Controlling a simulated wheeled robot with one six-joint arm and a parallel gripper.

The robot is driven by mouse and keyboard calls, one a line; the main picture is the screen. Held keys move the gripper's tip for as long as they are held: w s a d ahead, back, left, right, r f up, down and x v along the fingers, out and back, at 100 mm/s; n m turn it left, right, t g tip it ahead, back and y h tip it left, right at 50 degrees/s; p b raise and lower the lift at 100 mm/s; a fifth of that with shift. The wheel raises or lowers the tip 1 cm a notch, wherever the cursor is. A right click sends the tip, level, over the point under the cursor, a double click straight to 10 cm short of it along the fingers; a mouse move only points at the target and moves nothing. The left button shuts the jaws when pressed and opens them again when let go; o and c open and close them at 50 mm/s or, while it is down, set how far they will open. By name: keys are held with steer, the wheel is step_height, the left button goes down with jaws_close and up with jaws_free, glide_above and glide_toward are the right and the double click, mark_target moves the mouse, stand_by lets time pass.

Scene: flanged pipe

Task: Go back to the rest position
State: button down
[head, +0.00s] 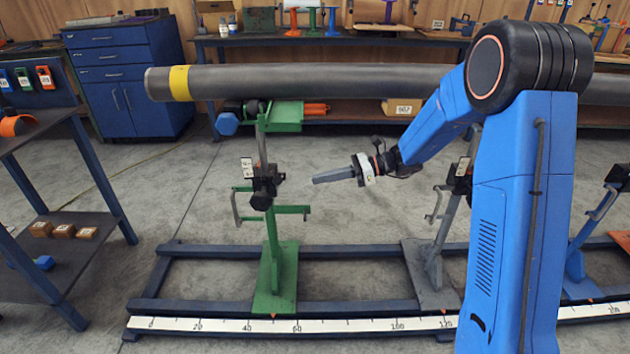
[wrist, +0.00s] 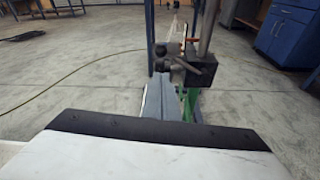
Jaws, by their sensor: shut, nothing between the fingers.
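My gripper (head: 330,176) is shut and empty. It points left in the head view, in front of the pipe and below it, between the green stand and the grey stand. In the wrist view my gripper (wrist: 188,90) shows as closed grey fingers, with a green stand's dark clamp block (wrist: 190,70) beyond them. The long grey pipe (head: 320,78) with a yellow band lies across the upper part of the head view. The green stand (head: 275,235) is upright to the left of my gripper, apart from it. My blue arm hides part of the pipe.
A low dark rail frame (head: 190,250) with a white scale (head: 345,324) runs along the floor. A grey stand (head: 432,270) and a blue stand (head: 577,262) stand on it. A shelf (head: 85,200) is at left, a blue cabinet (head: 125,75) behind. Bare floor lies between stands.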

steer(key=shift+d, duration=0.3)
steer(key=s+d+r+n+h, duration=0.2)
steer(key=s+d+n, duration=0.1)
steer(key=s, duration=0.4)
steer(key=s+d+r+n+h, duration=0.2)
steer(key=s+n+h, duration=0.15)
steer(key=s, duration=0.35)
steer(key=s+d+r+n+h, duration=0.2)
steer(key=s+d+n, duration=0.15)
steer(key=s, duration=0.45)
steer(key=s+d+n+t+h, duration=0.5)
steer(key=s+d+n+h, duration=0.2)
steer(key=s+d, duration=0.8)
steer(key=s+n, duration=0.1)
steer(key=n, duration=0.1)
steer(key=shift+s+r+n+h, duration=0.15)
steer(key=shift+n+h, duration=0.15)
steer(key=shift+h, duration=0.05)
